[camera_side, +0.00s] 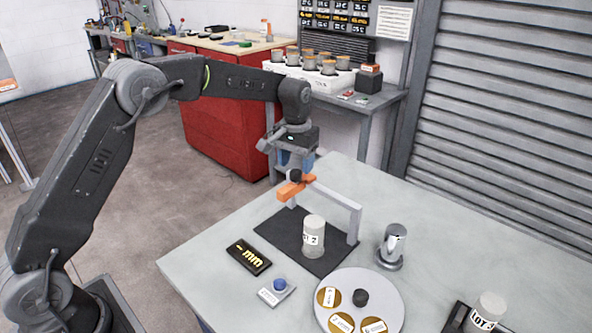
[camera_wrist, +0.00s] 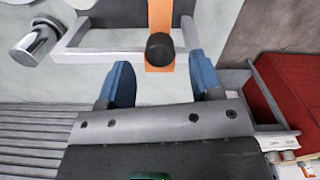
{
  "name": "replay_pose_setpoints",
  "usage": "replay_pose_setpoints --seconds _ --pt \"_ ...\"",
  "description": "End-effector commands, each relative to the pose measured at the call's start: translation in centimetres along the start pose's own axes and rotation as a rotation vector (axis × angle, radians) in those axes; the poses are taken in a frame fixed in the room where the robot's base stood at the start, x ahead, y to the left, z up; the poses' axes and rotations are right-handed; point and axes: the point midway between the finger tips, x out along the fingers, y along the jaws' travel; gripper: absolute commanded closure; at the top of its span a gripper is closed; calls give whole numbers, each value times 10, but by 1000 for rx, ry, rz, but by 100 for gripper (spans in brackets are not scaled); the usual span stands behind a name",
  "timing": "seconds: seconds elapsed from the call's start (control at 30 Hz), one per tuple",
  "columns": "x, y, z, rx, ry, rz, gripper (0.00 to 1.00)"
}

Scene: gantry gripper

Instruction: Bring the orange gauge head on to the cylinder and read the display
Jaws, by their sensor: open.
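The orange gauge head (camera_side: 291,191) sits on a grey gantry (camera_side: 335,193), well above the cylinder. Its black knob (camera_side: 296,175) points up; the knob also shows in the wrist view (camera_wrist: 160,48). The pale cylinder (camera_side: 314,227), with a lot label, stands upright on a black plate (camera_side: 275,235) under the gantry. My gripper (camera_side: 296,162) is open and empty, close above the knob. In the wrist view its blue fingers (camera_wrist: 160,72) lie wide to both sides of the knob without touching it. The display (camera_side: 250,257) lies on the table and shows a dash and "mm".
A blue button (camera_side: 280,285) sits on a small base near the display. A round plate (camera_side: 385,287) with gold spots and a black knob lies in front. A metal piece (camera_side: 390,247) stands right of the gantry. A LOT 3 cylinder (camera_side: 488,308) is at right. The table's back right is clear.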

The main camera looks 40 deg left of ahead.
Motion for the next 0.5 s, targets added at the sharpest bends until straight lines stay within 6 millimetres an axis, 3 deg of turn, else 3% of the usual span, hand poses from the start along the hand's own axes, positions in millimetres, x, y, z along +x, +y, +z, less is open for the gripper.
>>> replay_pose_setpoints --seconds 0.2,0.5 --pt "23 0 0 0 0 0 41" --pt "28 0 0 0 0 0 41"
